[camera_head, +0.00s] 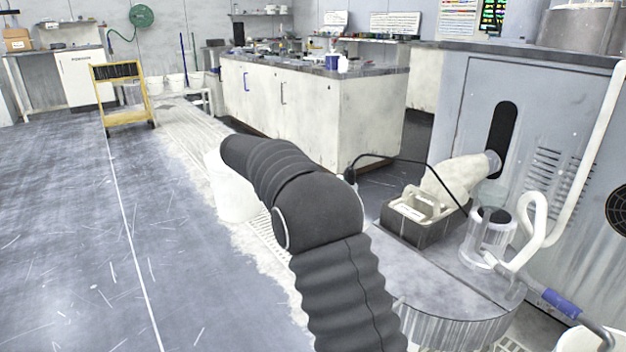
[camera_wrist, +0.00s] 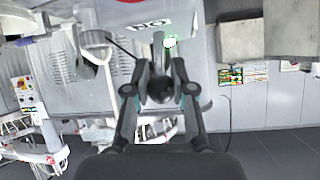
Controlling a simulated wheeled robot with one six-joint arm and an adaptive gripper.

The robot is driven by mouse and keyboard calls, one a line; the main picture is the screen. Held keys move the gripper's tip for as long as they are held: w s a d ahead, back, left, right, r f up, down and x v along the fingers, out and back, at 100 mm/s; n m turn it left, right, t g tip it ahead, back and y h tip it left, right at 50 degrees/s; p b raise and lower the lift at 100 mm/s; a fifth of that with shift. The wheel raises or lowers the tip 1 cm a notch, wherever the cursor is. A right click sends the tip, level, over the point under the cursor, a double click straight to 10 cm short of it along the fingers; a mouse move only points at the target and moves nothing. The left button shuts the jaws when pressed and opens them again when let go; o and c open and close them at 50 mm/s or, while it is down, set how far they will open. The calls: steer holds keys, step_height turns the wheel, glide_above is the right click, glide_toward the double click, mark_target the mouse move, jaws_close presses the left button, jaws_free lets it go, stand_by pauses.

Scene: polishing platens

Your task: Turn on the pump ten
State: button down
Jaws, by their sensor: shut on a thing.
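My gripper (camera_wrist: 160,80) shows in the wrist view, its two fingers closed in on either side of a dark round knob (camera_wrist: 160,91). In the head view, my black-sleeved arm reaches forward and hides the gripper and the knob. No label reading pump ten is legible in either view. A dark box-like tank with a pale fitting (camera_head: 425,215) stands right of my arm, with a black cable running over it; I cannot tell whether it is the pump.
A grey cabinet (camera_head: 470,120) with a dark slot and vents stands at the right. A clear cylinder (camera_head: 487,238) with white pipes stands before it. A white bench (camera_head: 300,105) and a yellow cart (camera_head: 122,95) stand further back. The floor at left is open.

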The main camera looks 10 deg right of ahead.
steer(key=shift+s+d, duration=0.1)
steer(key=c, duration=1)
jaws_free()
steer(key=shift+o, duration=0.2)
steer(key=shift+a, duration=0.2)
steer(key=shift+s+a+r, duration=0.1)
steer(key=shift+a+r, duration=0.1)
steer(key=shift+a, duration=0.3)
steer(key=v, duration=1.1)
steer(key=shift+s, duration=0.1)
